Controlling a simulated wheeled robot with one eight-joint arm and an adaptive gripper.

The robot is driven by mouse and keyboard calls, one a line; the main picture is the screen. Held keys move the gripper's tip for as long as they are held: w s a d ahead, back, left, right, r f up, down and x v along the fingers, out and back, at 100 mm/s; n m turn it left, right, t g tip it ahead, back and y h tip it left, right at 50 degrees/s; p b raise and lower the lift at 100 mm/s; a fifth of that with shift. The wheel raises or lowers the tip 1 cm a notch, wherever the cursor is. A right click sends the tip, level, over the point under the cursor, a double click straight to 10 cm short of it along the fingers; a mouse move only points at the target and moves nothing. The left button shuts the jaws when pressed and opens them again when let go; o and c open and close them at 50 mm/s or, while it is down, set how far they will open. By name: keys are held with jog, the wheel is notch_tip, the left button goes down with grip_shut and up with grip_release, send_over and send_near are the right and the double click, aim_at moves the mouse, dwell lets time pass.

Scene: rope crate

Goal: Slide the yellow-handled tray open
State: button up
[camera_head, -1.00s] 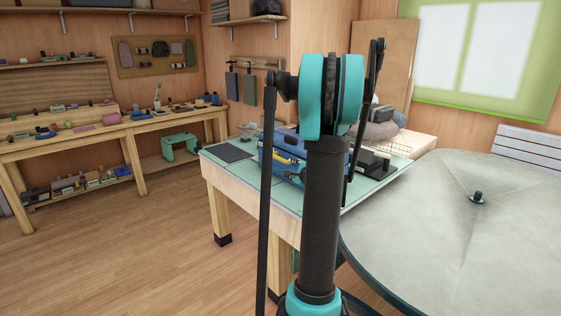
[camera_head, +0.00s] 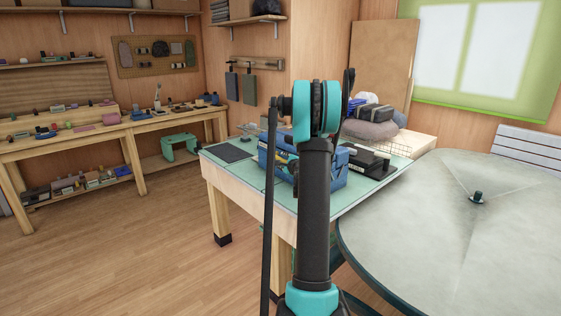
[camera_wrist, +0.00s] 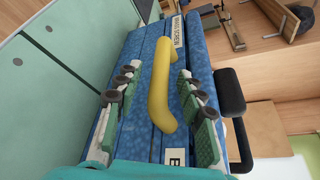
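In the wrist view a blue chest with several trays (camera_wrist: 205,45) fills the middle, with white labels on its fronts. The yellow handle (camera_wrist: 162,88) stands out from one of its trays. My gripper (camera_wrist: 158,74) is open, with one green-padded finger on each side of the handle. Gaps show between the fingers and the handle, and I cannot see either finger touching it. In the head view the blue chest (camera_head: 338,170) sits on the green-topped table (camera_head: 230,175). My arm hides part of the chest and most of the gripper there.
A black handle (camera_wrist: 230,92) stands out close beside the right finger in the wrist view. A dark mat (camera_head: 229,153) and a black device (camera_head: 368,158) lie on the table. A large round grey table (camera_head: 430,215) stands close on the right. The floor at left is clear.

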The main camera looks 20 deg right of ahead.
jog(key=shift+x, duration=1.3)
jog(key=shift+c, duration=0.2)
grip_shut()
